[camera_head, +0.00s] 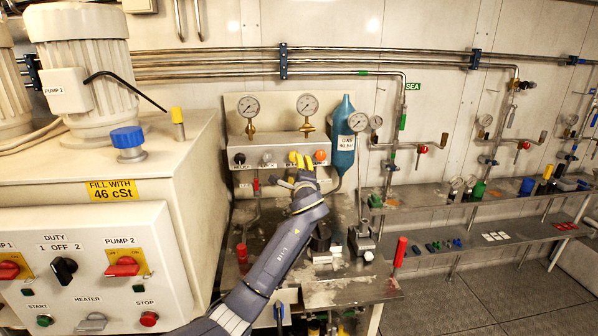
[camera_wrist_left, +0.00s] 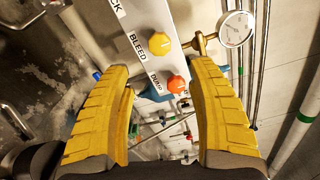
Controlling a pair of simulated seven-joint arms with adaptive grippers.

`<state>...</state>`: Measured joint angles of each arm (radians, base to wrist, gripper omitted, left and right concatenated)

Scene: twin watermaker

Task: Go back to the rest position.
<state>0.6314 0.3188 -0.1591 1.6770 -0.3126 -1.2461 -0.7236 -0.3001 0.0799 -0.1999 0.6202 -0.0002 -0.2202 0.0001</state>
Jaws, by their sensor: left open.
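My left gripper (camera_head: 300,160) is in front of the valve panel (camera_head: 283,134) on the back wall. In the left wrist view its two yellow fingers (camera_wrist_left: 160,72) are spread apart with nothing held between them. The yellow BLEED knob (camera_wrist_left: 159,43) and the orange DUMP knob (camera_wrist_left: 177,84) show beyond the fingers. Whether a finger touches a knob I cannot tell. In the head view the orange knob (camera_head: 320,155) is just right of the fingers, and they cover much of the yellow knob. My right gripper is not in view.
The pump cabinet (camera_head: 90,215) with switches and motors stands at the left. A blue-green bottle (camera_head: 343,138) and pressure gauges (camera_head: 307,105) are close to the panel. The floor (camera_head: 470,290) at right is clear.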

